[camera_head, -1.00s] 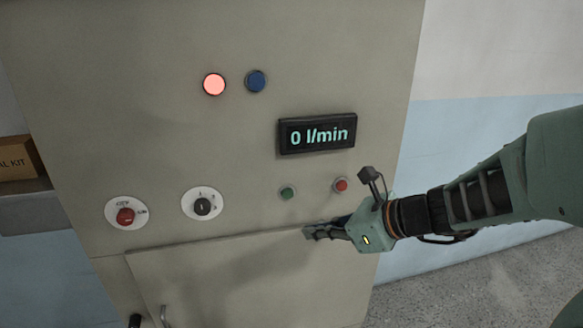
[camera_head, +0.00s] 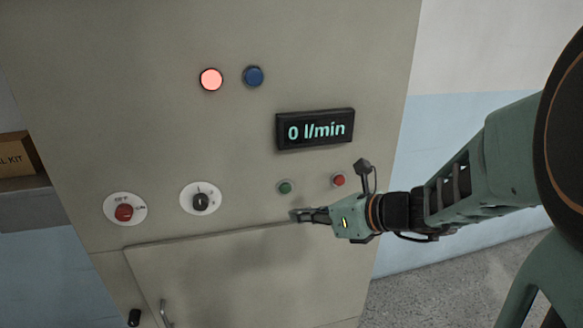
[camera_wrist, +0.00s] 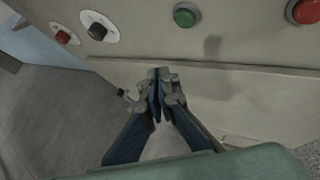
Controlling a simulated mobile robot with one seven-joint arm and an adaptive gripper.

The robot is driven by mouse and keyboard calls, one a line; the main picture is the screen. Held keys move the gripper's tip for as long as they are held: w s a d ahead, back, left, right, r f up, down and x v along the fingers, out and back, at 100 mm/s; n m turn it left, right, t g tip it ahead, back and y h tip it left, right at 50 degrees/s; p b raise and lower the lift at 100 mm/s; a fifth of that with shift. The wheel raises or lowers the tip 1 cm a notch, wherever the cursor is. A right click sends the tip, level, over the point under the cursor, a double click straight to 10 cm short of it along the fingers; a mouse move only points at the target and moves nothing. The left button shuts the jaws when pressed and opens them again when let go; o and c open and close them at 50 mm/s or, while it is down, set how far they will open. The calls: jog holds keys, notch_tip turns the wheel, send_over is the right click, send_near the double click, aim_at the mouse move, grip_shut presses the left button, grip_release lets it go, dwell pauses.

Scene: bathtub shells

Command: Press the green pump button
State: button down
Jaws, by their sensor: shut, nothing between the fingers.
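The green pump button (camera_head: 285,187) is on the front of the grey cabinet (camera_head: 130,70), below the display (camera_head: 315,130), which reads 0 l/min. In the wrist view the green button (camera_wrist: 187,15) is at the top, beyond and a little right of the fingertips. My gripper (camera_head: 297,215) is shut and empty. In the head view its fingertips are just below the green button and point left. They look apart from the button; the exact gap to the panel cannot be told.
A red button (camera_head: 338,180) is right of the green one. A black selector knob (camera_head: 201,201) and a red switch (camera_head: 124,212) are to the left. A cabinet door (camera_head: 230,285) is below.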

jog(key=shift+w+a, duration=0.3)
jog(key=shift+w, duration=0.7)
jog(key=shift+w+a, duration=0.3)
jog(key=shift+w, duration=0.75)
jog(key=shift+w+a, duration=0.3)
jog(key=shift+w, duration=0.7)
jog(key=shift+w+a, duration=0.15)
jog(key=shift+w, duration=0.2)
jog(key=shift+w+a, duration=0.1)
jog(key=shift+w, duration=0.35)
jog(key=shift+s, duration=0.1)
jog(key=shift+s+d, duration=0.2)
jog(key=shift+s, duration=0.5)
jog(key=shift+s, duration=0.1)
jog(key=shift+s+d, duration=0.25)
jog(key=shift+s, duration=0.55)
jog(key=shift+s+d, duration=0.2)
jog(key=shift+s, duration=0.55)
jog(key=shift+s+d, duration=0.25)
jog(key=shift+s, duration=0.55)
